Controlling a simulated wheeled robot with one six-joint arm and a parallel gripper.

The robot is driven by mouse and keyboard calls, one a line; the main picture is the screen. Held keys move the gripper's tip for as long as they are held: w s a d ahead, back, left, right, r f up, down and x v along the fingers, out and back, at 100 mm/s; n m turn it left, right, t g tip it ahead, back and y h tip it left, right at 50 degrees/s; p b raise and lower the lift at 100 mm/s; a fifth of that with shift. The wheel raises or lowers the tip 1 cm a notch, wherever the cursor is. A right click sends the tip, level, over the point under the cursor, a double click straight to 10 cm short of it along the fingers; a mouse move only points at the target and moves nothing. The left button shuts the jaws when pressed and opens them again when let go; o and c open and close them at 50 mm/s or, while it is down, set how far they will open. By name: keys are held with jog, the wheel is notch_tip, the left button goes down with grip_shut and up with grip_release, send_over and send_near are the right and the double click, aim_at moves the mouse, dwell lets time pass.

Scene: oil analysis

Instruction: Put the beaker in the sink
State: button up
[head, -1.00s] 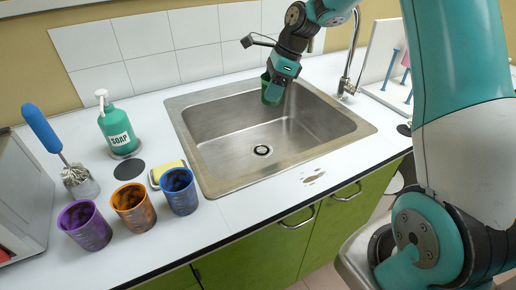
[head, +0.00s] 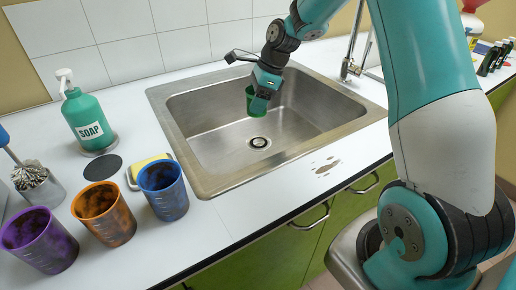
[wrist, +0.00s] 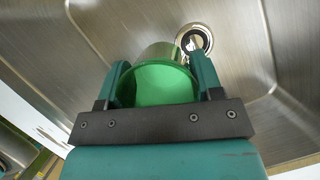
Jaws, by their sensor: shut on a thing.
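A green beaker (head: 250,101) is held by my gripper (head: 261,98) over the basin of the steel sink (head: 184,174). In the wrist view my gripper (wrist: 160,82) has one finger on each side of the beaker (wrist: 162,84), shut on it. The sink's drain (wrist: 195,40) shows just beyond the beaker there. The head view does not clearly show whether the beaker touches the basin floor. Purple (head: 42,243), orange (head: 106,217) and blue (head: 164,192) beakers stand on the counter left of the sink.
A green soap bottle (head: 88,120), a yellow sponge (head: 151,166) on a dish and a brush (head: 32,178) in a holder stand left of the sink. The tap (head: 354,52) rises at the sink's back right. A brown stain (head: 327,165) marks the front counter.

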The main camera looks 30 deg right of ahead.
notch_tip(320, 180, down, 16)
jog(key=shift+f+b, duration=0.1)
jog(key=shift+b, duration=0.45)
jog(key=o, duration=0.9)
